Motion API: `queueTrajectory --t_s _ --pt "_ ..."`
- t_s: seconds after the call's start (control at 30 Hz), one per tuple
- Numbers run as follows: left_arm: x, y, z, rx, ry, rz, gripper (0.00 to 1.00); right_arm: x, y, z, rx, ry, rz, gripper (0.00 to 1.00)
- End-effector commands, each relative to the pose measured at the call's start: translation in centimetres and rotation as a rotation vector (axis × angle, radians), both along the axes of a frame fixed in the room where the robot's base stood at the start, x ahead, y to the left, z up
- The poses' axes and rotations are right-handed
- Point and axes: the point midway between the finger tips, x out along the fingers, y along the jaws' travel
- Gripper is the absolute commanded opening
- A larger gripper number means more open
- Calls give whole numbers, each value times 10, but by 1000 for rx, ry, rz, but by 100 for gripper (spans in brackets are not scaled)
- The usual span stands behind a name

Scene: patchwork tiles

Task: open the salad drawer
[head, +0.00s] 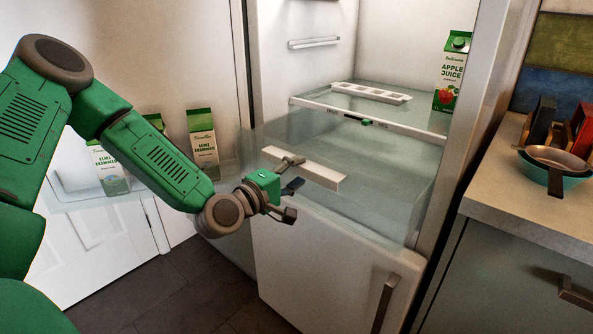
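The salad drawer (385,190) is a clear box low in the open fridge. Its front, with a white handle strip (318,174), appears to stand out in front of the shelf edge. My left gripper (291,187) is at the left part of this strip. Its dark fingers are spread apart, one near the top of the strip and others lower down in front. I cannot tell whether any finger touches the strip. My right gripper is out of view.
A glass shelf (418,118) above the drawer holds a white tray (370,92) and an apple juice carton (453,72). Milk cartons (203,145) stand in the door at left. The lower fridge door (330,265) is shut. A counter (500,190) with pans (555,170) stands at right.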

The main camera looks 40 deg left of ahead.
Motion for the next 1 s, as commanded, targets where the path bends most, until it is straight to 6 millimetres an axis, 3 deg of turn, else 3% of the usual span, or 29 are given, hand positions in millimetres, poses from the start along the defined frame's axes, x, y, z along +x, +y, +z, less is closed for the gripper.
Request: queueTrajectory --t_s 0.27,0.7,1.0 --pt "-1 1 4 -1 -8 1 38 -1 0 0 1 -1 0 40" --pt "-63 6 2 -2 -6 2 38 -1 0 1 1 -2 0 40" --pt "-74 6 1 0 -5 0 38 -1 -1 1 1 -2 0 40"
